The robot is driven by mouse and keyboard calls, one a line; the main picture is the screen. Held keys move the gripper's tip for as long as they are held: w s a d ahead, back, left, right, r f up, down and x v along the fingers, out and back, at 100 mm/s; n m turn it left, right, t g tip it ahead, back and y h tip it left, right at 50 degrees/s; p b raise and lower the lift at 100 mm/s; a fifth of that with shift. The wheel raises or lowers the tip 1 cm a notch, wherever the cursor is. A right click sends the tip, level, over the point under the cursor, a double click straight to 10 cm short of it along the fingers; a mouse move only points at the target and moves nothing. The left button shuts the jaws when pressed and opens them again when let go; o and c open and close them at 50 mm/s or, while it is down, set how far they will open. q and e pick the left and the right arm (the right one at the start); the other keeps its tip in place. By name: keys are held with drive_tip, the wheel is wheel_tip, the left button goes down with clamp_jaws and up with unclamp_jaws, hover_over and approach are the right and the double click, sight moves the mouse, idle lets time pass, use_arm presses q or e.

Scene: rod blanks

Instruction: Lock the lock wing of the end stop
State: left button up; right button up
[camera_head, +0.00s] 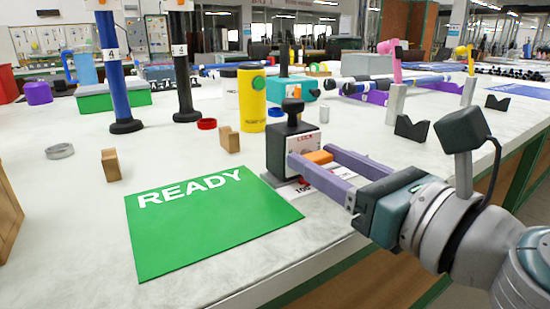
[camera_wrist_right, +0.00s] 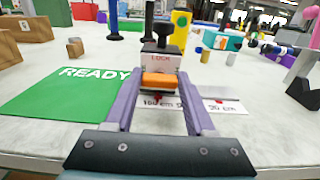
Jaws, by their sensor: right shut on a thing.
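The end stop is a dark block with a black knob on top and a white face marked "LOCK" (camera_head: 281,146); it stands near the table's front edge, and also shows in the right wrist view (camera_wrist_right: 160,60). Its orange lock wing (camera_head: 319,157) sticks out toward me and looks roughly level in the right wrist view (camera_wrist_right: 160,80). My right gripper (camera_head: 308,156) reaches in from the right, with its two purple fingers on either side of the wing, shut on it. The fingers hide part of the face. My left gripper is out of view.
A green "READY" mat (camera_head: 205,225) lies just left of the end stop. A yellow cylinder (camera_head: 251,100) and a teal box (camera_head: 292,90) stand behind it. Blue (camera_head: 112,70) and black (camera_head: 182,70) upright rods, both labelled 4, stand at back left. Dark V-shaped rests (camera_head: 411,128) are at right.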

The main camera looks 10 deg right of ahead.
clamp_jaws()
